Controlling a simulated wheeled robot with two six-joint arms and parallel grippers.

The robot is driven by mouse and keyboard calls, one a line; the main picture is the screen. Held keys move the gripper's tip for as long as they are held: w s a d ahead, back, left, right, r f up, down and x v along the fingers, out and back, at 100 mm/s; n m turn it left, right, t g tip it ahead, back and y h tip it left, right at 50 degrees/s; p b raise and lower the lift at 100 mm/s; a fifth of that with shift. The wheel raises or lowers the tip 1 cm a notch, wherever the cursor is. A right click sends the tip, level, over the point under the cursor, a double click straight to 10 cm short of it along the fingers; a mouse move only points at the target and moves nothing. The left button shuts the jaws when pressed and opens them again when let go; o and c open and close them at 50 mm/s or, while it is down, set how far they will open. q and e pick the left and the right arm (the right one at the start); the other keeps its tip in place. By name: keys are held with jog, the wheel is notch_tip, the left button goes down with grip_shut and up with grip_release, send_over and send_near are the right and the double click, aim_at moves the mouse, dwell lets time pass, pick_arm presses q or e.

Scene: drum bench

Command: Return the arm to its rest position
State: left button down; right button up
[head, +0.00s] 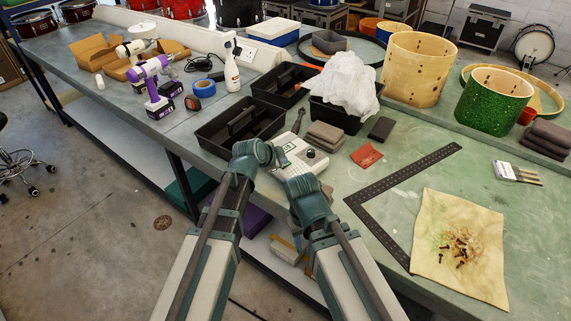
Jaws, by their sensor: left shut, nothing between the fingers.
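My left arm rises from the bottom of the head view, and its dark gripper (282,157) is at its upper end. The left gripper is shut and empty. It shows in front of a white device (309,161) with a green-edged display and a dark knob; I cannot tell the height between them. My right arm (339,260) rises beside it, bent at a teal joint. Its gripper fingers cannot be made out.
Close by are black trays (219,145), grey folded cloths (325,135) and a black square ruler (437,168). A stained yellow cloth (435,225) with small screws lies at right. Drum shells (415,70) stand farther back. The bench's front edge runs beneath my arms.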

pick_arm(q)
jog(key=shift+r+p, duration=0.85)
jog(key=shift+r, duration=0.1)
notch_tip(320, 180, up, 6)
jog(key=p, duration=0.6)
dwell(0.4)
jog(key=s+a+f+n+g+y, duration=0.1)
jog(key=s+f+n+g+y, duration=0.1)
jog(key=s, duration=0.6)
jog(key=s+a+f+n+g+y, duration=0.2)
jog(key=s+n, duration=0.3)
jog(key=s, duration=0.4)
jog(key=s+a+f+n+g+y, duration=0.2)
jog(key=s+n+g, duration=0.2)
jog(key=s, duration=0.5)
jog(key=shift+f, duration=0.35)
